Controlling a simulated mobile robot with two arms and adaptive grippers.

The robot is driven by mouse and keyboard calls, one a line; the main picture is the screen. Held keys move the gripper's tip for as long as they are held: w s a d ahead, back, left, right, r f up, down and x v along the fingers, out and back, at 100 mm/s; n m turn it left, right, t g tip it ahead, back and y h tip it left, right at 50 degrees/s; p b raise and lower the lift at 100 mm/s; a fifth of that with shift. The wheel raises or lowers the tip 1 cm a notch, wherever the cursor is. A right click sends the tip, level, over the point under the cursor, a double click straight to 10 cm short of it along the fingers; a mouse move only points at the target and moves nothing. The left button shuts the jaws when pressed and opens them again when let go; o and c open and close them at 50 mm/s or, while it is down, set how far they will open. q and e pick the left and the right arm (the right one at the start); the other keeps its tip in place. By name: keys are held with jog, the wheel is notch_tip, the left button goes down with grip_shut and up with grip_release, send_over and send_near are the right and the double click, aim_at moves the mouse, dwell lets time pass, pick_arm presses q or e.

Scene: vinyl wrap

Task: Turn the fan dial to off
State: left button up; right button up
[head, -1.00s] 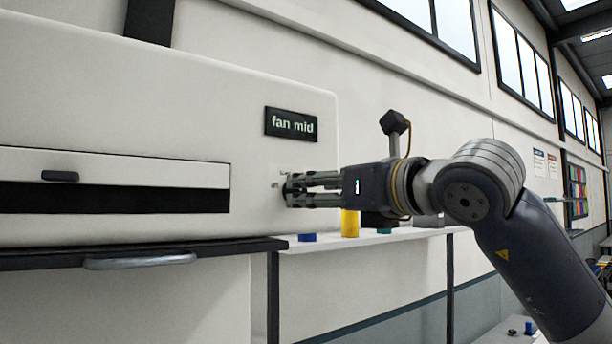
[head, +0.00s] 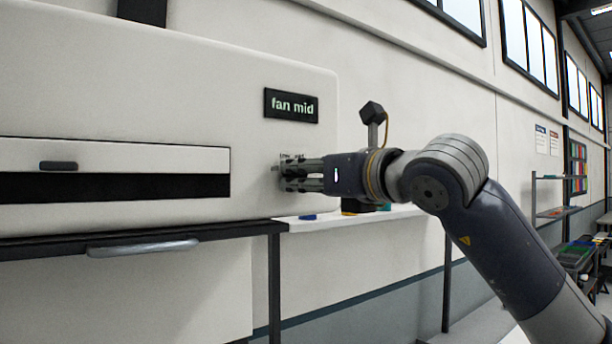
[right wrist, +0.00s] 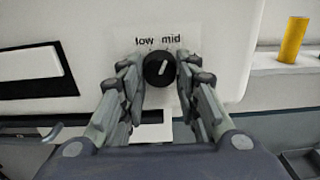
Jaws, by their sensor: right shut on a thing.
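The fan dial (right wrist: 159,69) is a round black knob with a light pointer line, on the white machine front. In the right wrist view its pointer leans up and slightly right, and the words "low" and "mid" show above it. My right gripper (right wrist: 160,85) is shut on the dial, with a finger at each side of it. In the head view my right gripper (head: 286,174) meets the machine front and hides most of the dial. A black display (head: 291,106) above it reads "fan mid". My left gripper is not in view.
The white machine (head: 200,90) has a dark slot with a handled flap at the left. A shelf (head: 400,213) runs along the wall to the right. A yellow cylinder (right wrist: 292,40) stands on it.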

jog(key=shift+n+b, duration=1.05)
jog(key=shift+n, duration=0.05)
jog(key=shift+n+b, duration=0.5)
jog(key=shift+n, duration=0.3)
jog(key=n+b, duration=0.1)
jog(key=n, duration=0.3)
jog(key=shift+d+n+b, duration=0.1)
jog(key=shift+n+b, duration=0.2)
jog(key=shift+b, duration=0.05)
jog(key=n, duration=0.5)
jog(key=shift+r+b, duration=0.15)
jog(key=shift+b, duration=0.2)
jog(key=n, duration=0.6)
jog(key=shift+n, duration=0.3)
jog(key=o, duration=1.1)
